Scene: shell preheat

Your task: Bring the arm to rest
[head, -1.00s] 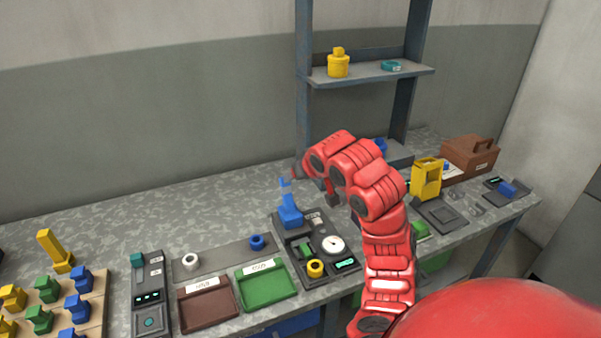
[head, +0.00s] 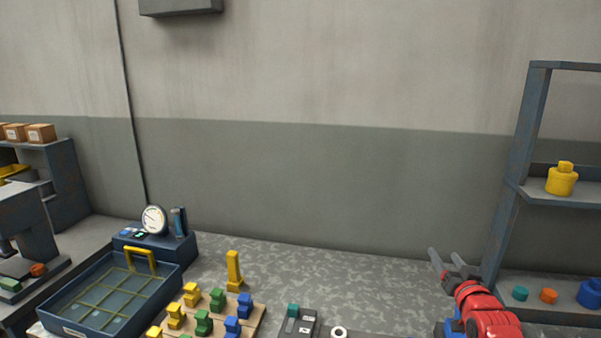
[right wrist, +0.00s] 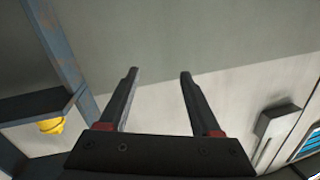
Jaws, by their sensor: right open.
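My right gripper (head: 447,262) shows at the lower right of the head view, at the end of my red right arm. Its two grey fingers are spread and point up, beside the shelf rack's left post. In the right wrist view my right gripper (right wrist: 158,80) has its dark fingers apart with nothing between them, and only wall shows behind. My left gripper is in neither view.
A shelf rack (head: 520,145) stands close right of my right gripper, with a yellow container (head: 561,179) on it. A wooden board (head: 257,311) with several coloured pieces and a blue tray (head: 60,293) lie left.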

